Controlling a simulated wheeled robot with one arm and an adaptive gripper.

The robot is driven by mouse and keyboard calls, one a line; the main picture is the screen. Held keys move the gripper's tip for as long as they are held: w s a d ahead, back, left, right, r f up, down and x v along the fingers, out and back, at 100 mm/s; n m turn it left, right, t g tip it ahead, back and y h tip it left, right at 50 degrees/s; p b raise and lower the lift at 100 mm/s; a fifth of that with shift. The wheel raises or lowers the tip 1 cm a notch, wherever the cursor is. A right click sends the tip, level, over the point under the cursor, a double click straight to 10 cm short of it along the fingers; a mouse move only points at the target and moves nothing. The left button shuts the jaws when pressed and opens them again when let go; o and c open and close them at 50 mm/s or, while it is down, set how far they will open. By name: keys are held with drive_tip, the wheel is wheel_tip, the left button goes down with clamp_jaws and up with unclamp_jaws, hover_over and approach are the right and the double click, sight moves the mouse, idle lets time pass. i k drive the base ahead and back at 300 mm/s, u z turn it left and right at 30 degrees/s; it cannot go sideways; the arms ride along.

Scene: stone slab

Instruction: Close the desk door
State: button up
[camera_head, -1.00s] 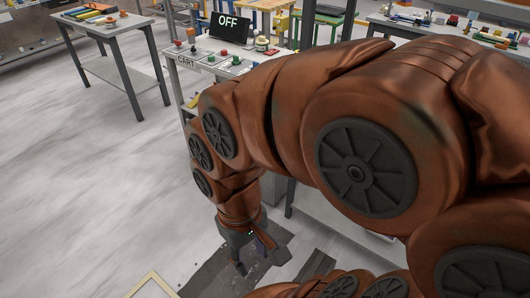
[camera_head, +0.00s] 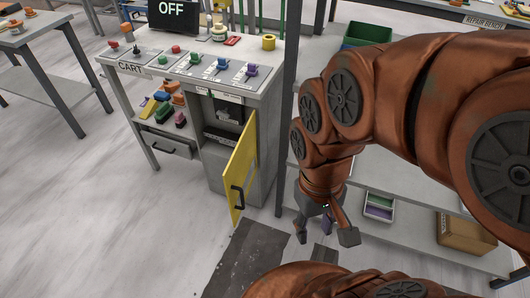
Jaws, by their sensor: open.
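The desk (camera_head: 260,80) is a grey cart-like unit with coloured switches on top and a "CART" label at its left part. Its yellow door (camera_head: 243,165) stands open, swung out toward me, with a dark handle (camera_head: 236,200) low on its outer face. The compartment (camera_head: 222,125) behind it shows a dark opening. My gripper (camera_head: 325,238) is open and empty, pointing down, to the right of the door and apart from it. My arm covers much of the right side.
A drawer (camera_head: 165,144) and coloured blocks (camera_head: 163,110) are at the desk's left part. A grey shelf unit (camera_head: 405,235) with a cardboard box (camera_head: 465,234) and a small tray (camera_head: 379,206) stands right, behind my gripper. The floor left of the door is clear.

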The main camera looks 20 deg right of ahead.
sight(235, 173)
drive_tip(key=z, duration=0.1)
drive_tip(key=i, duration=0.85)
drive_tip(key=z, duration=1.85)
drive_tip(key=k, duration=1.1)
drive_tip(key=u, duration=1.95)
